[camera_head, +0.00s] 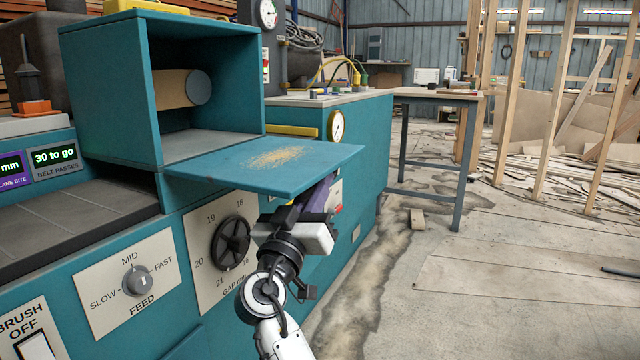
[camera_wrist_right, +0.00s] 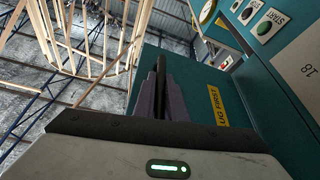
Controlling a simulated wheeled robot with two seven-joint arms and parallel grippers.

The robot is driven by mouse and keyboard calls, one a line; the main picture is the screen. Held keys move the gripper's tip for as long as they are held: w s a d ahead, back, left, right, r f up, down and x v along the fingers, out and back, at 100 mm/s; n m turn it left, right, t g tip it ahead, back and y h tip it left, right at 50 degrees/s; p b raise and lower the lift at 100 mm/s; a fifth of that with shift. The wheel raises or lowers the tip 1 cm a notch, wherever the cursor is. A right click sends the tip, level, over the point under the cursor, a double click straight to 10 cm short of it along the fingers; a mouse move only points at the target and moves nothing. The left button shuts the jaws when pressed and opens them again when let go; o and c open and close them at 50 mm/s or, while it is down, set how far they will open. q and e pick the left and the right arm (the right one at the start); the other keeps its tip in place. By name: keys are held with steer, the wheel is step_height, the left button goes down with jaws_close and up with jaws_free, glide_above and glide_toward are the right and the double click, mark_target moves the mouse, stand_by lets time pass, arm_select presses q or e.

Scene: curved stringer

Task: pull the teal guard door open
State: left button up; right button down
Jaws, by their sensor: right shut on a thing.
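The teal guard door (camera_head: 285,165) stands out nearly level from the bottom of the open teal housing (camera_head: 110,100), with sawdust on its upper face. My right gripper (camera_head: 325,185) is under its front right part, and the door hides the fingertips in the head view. In the right wrist view its dark fingers (camera_wrist_right: 160,90) are close together, with a dark strip between them, against a teal panel with a yellow label (camera_wrist_right: 217,105). My left gripper is not in view.
A grey roller end (camera_head: 197,87) shows inside the housing. A gap dial (camera_head: 232,243) and feed knob (camera_head: 137,280) are on the machine's front. A workbench (camera_head: 435,93) stands behind to the right.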

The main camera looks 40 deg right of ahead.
mark_target(318, 163)
steer(key=c, duration=2.1)
jaws_free()
steer(key=shift+s+d, duration=0.1)
steer(key=shift+s, duration=0.05)
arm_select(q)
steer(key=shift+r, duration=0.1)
arm_select(e)
steer(key=shift+r, duration=0.1)
